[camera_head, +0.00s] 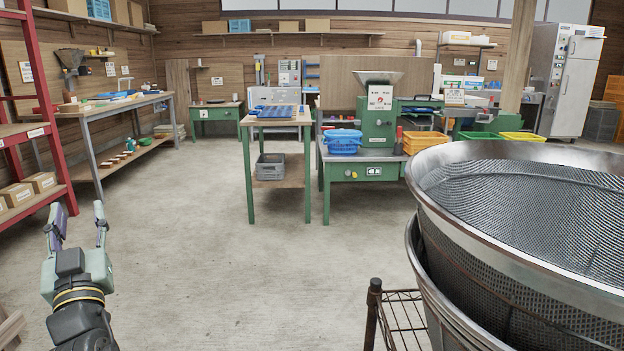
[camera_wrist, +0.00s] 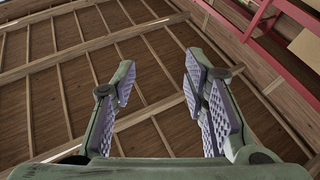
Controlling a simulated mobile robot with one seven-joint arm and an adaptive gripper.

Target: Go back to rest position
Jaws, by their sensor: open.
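My gripper (camera_head: 76,226) is at the lower left of the head view, raised above the concrete floor with its fingers pointing up. Its two fingers stand apart with nothing between them.
Large metal mesh baskets (camera_head: 440,215) fill the right foreground, near a dark wire rack (camera_head: 402,318). A red shelf (camera_head: 50,170) stands at the left, beside a long workbench (camera_head: 120,105). A green table (camera_head: 247,150) stands mid-room. The floor (camera_head: 230,270) between is clear.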

